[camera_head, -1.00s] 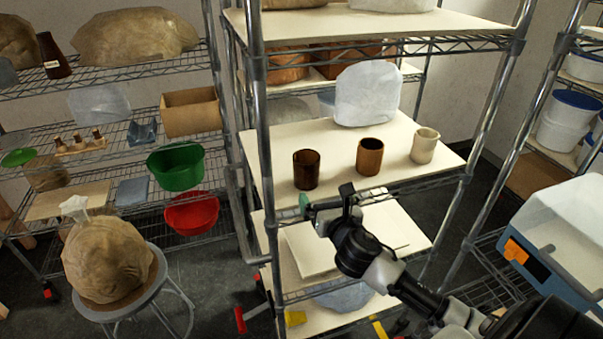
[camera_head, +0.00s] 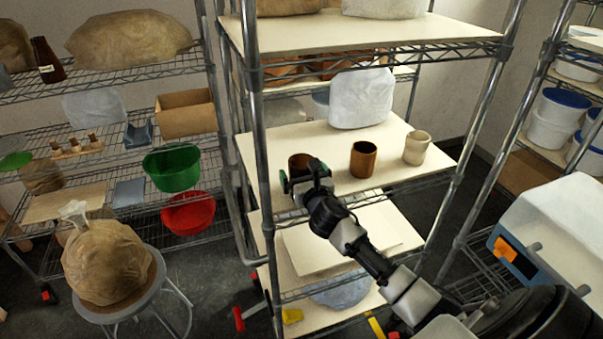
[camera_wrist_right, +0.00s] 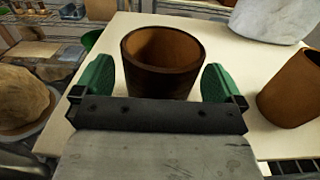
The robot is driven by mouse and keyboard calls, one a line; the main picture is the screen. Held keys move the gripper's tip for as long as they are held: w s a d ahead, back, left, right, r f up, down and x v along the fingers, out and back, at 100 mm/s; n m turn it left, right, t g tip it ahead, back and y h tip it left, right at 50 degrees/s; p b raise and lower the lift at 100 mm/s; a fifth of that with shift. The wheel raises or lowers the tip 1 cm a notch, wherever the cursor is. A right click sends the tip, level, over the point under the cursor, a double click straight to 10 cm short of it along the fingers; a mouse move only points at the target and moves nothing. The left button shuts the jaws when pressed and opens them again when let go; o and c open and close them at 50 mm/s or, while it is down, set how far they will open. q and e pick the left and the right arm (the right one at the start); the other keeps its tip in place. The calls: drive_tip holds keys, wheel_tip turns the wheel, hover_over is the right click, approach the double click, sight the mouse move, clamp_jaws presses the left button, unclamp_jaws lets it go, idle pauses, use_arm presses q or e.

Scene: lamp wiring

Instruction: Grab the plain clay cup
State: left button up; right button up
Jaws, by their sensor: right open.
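Three cups stand in a row on the cream middle shelf: a dark brown one (camera_head: 299,161), a lighter brown one (camera_head: 363,160) and a pale cream one (camera_head: 417,148). I cannot tell which of them the task calls plain clay. My right gripper (camera_head: 304,176) is open in front of the dark brown cup and hides its lower part. In the right wrist view the dark cup (camera_wrist_right: 160,75) stands upright between the two green fingers (camera_wrist_right: 157,82), with a gap on each side. The lighter brown cup (camera_wrist_right: 293,90) is to the right there. My left gripper is out of view.
A white wrapped bag (camera_head: 361,98) stands behind the cups. A chrome post (camera_head: 258,110) rises close to the left of my right gripper. Another cream board (camera_head: 330,20) lies above. A wrapped clay lump (camera_head: 108,262) sits on a stool at the left.

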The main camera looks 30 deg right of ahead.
drive_tip(key=shift+w+d+f, duration=0.1)
drive_tip(key=shift+w, duration=0.45)
drive_tip(key=shift+s, duration=0.1)
drive_tip(key=shift+c, duration=0.6)
drive_tip(key=c, duration=1)
drive_tip(key=shift+r, duration=0.2)
